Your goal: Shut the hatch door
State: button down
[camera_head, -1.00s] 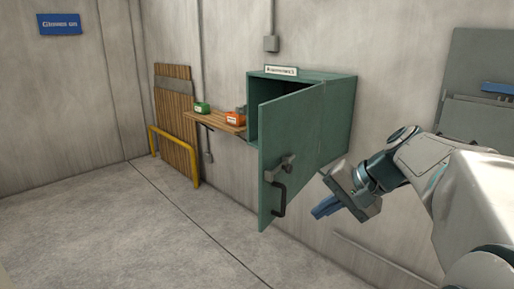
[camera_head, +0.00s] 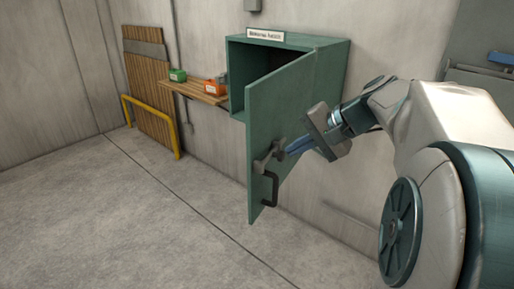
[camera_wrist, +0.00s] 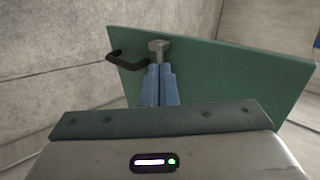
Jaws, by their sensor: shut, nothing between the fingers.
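The green hatch door (camera_head: 290,115) stands open, swung out from the green wall cabinet (camera_head: 236,78) and hinged on its right side. On its outer face are a grey latch (camera_head: 268,158) and a dark bar handle (camera_head: 270,190) below it. My gripper (camera_head: 291,150) is shut and empty, its blue fingers pointing left at the door's outer face close to the latch. In the wrist view the shut fingers (camera_wrist: 159,72) end just by the latch (camera_wrist: 159,46), with the handle (camera_wrist: 127,57) to their left. I cannot tell whether they touch.
A wooden shelf (camera_head: 200,93) left of the cabinet holds a green box (camera_head: 178,75) and an orange box (camera_head: 213,86). A yellow rail (camera_head: 176,138) and wooden panel (camera_head: 146,85) stand further left. The floor before the door is clear.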

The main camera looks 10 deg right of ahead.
aim_at(252, 159)
jog(key=w+a+f, duration=0.1)
jog(key=a, duration=0.1)
jog(key=w+a+f+p, duration=0.1)
jog(key=w+a+f, duration=0.2)
jog(key=w, duration=0.1)
jog(key=shift+w+a+f, duration=0.1)
jog(key=shift+a+f, duration=0.05)
jog(key=shift+a, duration=0.25)
jog(key=shift+w+a, duration=0.3)
